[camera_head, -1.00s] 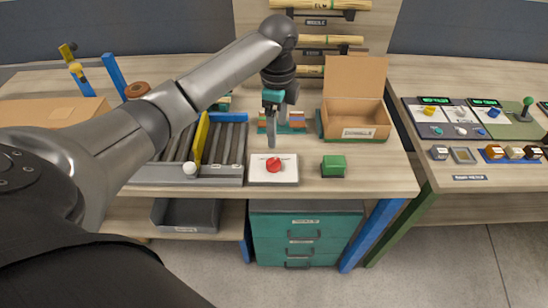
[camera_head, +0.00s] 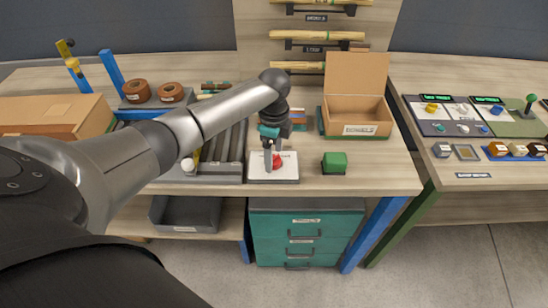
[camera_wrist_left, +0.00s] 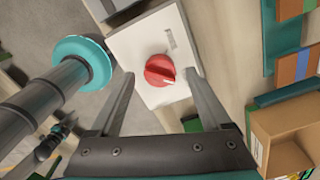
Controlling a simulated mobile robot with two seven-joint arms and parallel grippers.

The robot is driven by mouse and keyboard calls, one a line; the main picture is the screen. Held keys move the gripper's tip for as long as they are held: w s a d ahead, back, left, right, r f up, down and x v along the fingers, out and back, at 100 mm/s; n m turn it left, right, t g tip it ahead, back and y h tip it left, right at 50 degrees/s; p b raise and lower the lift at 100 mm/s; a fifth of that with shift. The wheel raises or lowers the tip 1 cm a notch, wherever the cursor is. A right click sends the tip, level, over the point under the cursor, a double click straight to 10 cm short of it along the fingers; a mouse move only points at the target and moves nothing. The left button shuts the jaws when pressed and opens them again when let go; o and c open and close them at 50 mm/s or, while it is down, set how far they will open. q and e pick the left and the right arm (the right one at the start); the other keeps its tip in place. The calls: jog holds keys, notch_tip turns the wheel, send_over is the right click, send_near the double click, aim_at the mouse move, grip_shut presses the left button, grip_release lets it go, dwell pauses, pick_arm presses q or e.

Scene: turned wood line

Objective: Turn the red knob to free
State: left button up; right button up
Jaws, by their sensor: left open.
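The red knob (camera_head: 277,160) sits on a white square plate (camera_head: 288,173) near the front edge of the workbench. In the left wrist view the red knob (camera_wrist_left: 160,70) has a white pointer mark and lies beyond and between the two fingers, on the white plate (camera_wrist_left: 127,45). My left gripper (camera_head: 272,163) points down right over the knob. In the left wrist view my left gripper (camera_wrist_left: 158,88) is open, one finger on each side of the knob, and empty. Contact between fingers and knob cannot be told. My right gripper is not in view.
A green block (camera_head: 334,163) stands right of the plate. An open cardboard box (camera_head: 365,131) stands behind. A control panel table (camera_head: 500,185) is at the right.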

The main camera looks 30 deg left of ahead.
pick_arm(q)
jog(key=shift+f, duration=0.65)
grip_shut()
